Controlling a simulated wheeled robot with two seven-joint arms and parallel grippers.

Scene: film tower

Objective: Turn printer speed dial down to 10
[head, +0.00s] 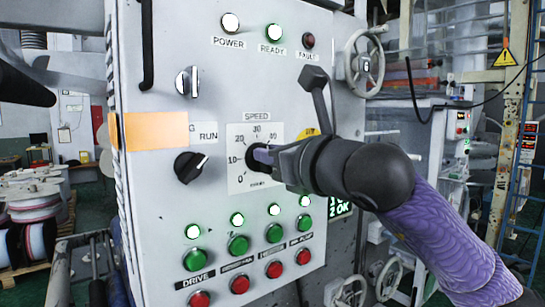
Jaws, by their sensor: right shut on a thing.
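The speed dial (252,158) is a dark knob on a white scale plate (241,184) marked SPEED, on the grey control panel. Numbers 0, 10, 20, 30 and 40 show on the scale. My right gripper (262,156) reaches in from the right and is shut on the dial. The gripper covers most of the knob and the right part of the scale, so I cannot tell exactly where the dial points. My left gripper is not in view; a dark piece at the left edge may be part of my left arm.
A black RUN switch (190,166) sits left of the dial. Green buttons (238,246) and red buttons (240,284) line the panel below. Lamps (270,32) are at the top. A handwheel (363,62) stands at the right. Spools (32,200) stand at the far left.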

